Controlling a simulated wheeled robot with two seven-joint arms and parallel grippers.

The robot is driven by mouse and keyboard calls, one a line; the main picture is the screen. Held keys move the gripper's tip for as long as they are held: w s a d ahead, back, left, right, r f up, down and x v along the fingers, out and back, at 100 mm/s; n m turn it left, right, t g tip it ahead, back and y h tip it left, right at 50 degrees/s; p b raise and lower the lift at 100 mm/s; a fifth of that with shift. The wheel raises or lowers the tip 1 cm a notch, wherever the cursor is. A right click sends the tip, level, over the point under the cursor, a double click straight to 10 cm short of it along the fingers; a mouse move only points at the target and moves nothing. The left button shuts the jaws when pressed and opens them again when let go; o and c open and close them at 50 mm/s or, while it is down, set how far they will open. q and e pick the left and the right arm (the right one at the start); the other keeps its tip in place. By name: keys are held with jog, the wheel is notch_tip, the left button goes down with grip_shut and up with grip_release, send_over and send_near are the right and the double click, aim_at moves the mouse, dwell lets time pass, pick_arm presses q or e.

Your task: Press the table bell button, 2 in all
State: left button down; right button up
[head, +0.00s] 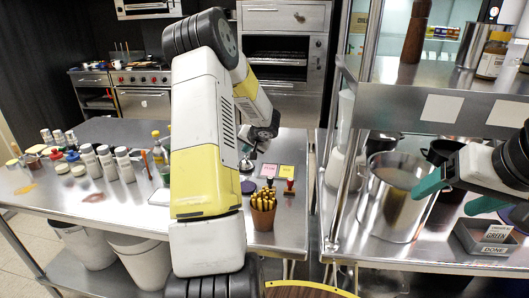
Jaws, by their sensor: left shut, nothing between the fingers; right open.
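My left gripper (247,162) is shut and empty, tilted down over the middle table, just beyond my raised forearm. A small dark round thing (248,187) lies on the tabletop just below its fingertips. It may be the table bell, but it is small and partly hidden by my arm, so I cannot tell for certain. I cannot tell if the fingertips touch it. My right gripper (455,200) is open, with teal fingers, in front of the right-hand shelf near a large steel pot (392,200).
A brown cup of sticks (263,212) stands at the table's front right. Several jars and bottles (107,163) crowd the left side.

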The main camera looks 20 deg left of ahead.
aim_at(247, 157)
pick_arm(q)
jog(key=shift+f, duration=0.7)
dwell(0.9)
jog(key=shift+r, duration=0.95)
jog(key=shift+r, duration=0.1)
jog(key=shift+r, duration=2.45)
dwell(0.4)
